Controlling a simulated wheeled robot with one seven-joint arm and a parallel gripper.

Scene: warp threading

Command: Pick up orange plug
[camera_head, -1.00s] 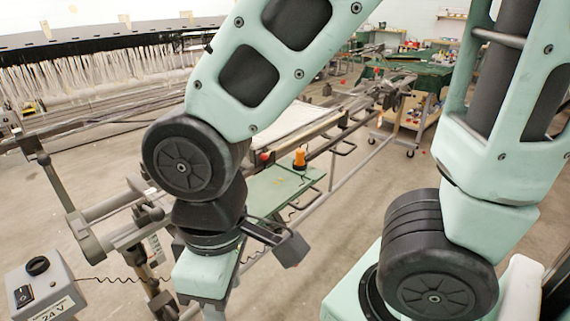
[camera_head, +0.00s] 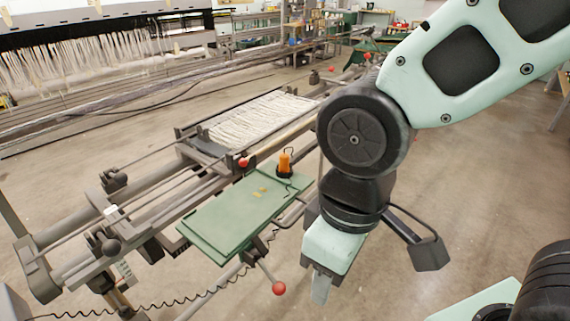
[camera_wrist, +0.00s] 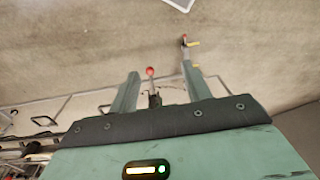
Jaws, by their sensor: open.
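The orange plug (camera_head: 285,161) stands upright in a dark base near the back right corner of a green table plate (camera_head: 235,212). A thin cord runs near it. My gripper (camera_head: 320,290) points down to the right of and in front of the green plate, apart from the plug. In the wrist view my gripper (camera_wrist: 160,85) shows two separated green fingers with nothing held between them. A red-knobbed lever lies beyond the fingers in that view. The plug cannot be made out in the wrist view.
A red-knobbed lever (camera_head: 278,288) sticks out at the plate's front. Another red knob (camera_head: 243,162) sits left of the plug. A rack with white threads (camera_head: 260,118) lies behind. A coiled cord (camera_head: 130,308) crosses the lower left. Floor right of my arm is clear.

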